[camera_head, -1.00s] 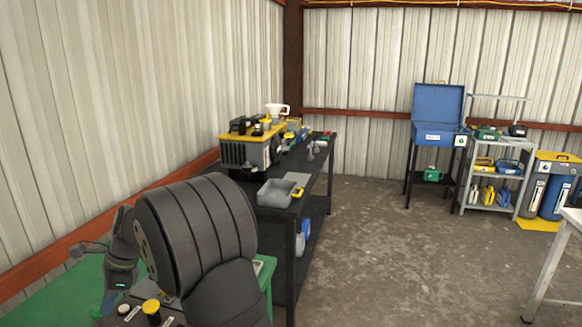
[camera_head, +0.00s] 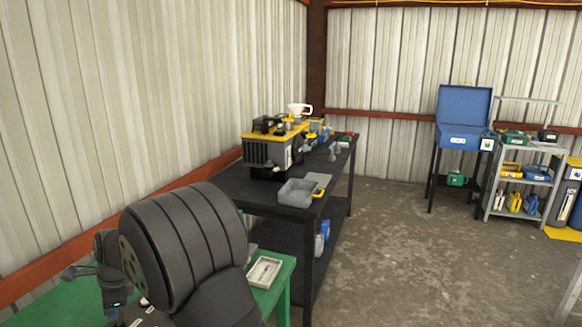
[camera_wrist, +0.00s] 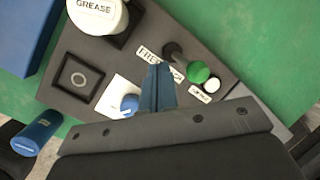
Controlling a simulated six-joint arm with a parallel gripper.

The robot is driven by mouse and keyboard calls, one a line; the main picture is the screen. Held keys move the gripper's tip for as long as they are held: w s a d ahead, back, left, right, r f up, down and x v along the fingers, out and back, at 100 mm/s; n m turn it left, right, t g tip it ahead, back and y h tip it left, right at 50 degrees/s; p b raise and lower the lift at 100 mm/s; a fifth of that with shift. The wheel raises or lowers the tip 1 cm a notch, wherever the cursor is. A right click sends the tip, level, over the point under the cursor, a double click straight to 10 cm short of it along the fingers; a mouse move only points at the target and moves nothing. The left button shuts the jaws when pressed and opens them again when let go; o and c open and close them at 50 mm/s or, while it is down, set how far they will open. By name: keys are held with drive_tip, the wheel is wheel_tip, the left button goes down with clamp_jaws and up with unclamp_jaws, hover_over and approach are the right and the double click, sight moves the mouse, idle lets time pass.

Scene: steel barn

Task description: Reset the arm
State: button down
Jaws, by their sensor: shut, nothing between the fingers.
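My gripper (camera_wrist: 158,90) is shut and empty in the wrist view. Its narrow blue-grey fingers sit together above a dark board (camera_wrist: 100,62) on a green table (camera_wrist: 222,22). Below and around the fingers are a white card with a blue-capped item (camera_wrist: 129,104), a green-capped item (camera_wrist: 198,72) and a white cap (camera_wrist: 212,85). A white tub marked GREASE (camera_wrist: 97,14) stands at the top. In the head view my arm fills the lower left and hides part of the green table (camera_head: 40,305).
A blue cylinder (camera_wrist: 38,132) and a blue box (camera_wrist: 22,30) lie at the wrist view's left. In the head view a light tray (camera_head: 264,272) sits on the green table.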

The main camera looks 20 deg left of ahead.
drive_tip(key=shift+s+f+t, duration=0.2)
drive_tip(key=shift+s+t, duration=0.45)
drive_tip(key=shift+s+f+t, duration=0.15)
drive_tip(key=shift+s+t, duration=0.45)
drive_tip(key=shift+t, duration=0.05)
drive_tip(key=c, duration=0.9)
unclamp_jaws()
drive_tip(key=o, duration=0.3)
drive_tip(key=shift+w+r+n, duration=0.15)
drive_tip(key=shift+r+n, duration=0.05)
drive_tip(key=shift+n, duration=0.1)
drive_tip(key=o, duration=0.6)
drive_tip(key=shift+n, duration=0.7)
drive_tip(key=w+r, duration=0.1)
drive_tip(key=r, duration=0.1)
drive_tip(key=w+d+r, duration=0.1)
drive_tip(key=r, duration=0.1)
drive_tip(key=shift+w, duration=0.3)
drive_tip(key=w+d+r+n, duration=0.2)
drive_tip(key=w+r+n, duration=0.1)
drive_tip(key=r, duration=0.3)
drive_tip(key=w+d+r+n, duration=0.2)
drive_tip(key=w+d+r, duration=0.1)
drive_tip(key=r, duration=0.2)
drive_tip(key=a+x, duration=0.1)
drive_tip(key=x, duration=0.8)
drive_tip(key=shift+w+t+y, duration=0.3)
drive_tip(key=shift+w, duration=0.1)
